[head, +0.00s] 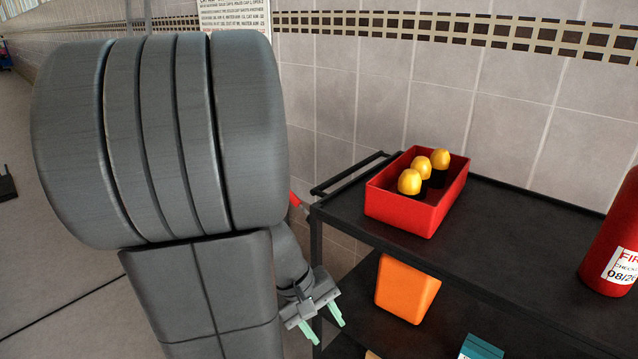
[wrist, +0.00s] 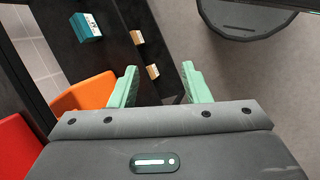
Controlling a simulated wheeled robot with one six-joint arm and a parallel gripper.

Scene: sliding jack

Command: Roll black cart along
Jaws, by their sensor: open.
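The black cart (head: 490,228) stands against the tiled wall on the right in the head view. Its push handle (head: 352,172) is a black bar at the cart's left end. My gripper (head: 322,328) is open and empty, low beside the cart's left end, below the top shelf and near a corner post. Its two green fingers (wrist: 158,88) show apart in the wrist view, with part of the cart's dark shelf (wrist: 115,50) beyond them. I cannot tell whether a finger touches the cart. My arm hides part of the floor and wall.
A red bin (head: 405,212) with three yellow-topped items and a red extinguisher (head: 612,245) stand on the cart's top. An orange bin (head: 407,289) and a teal box (head: 481,347) are on a lower shelf. Open floor (head: 50,270) lies to the left.

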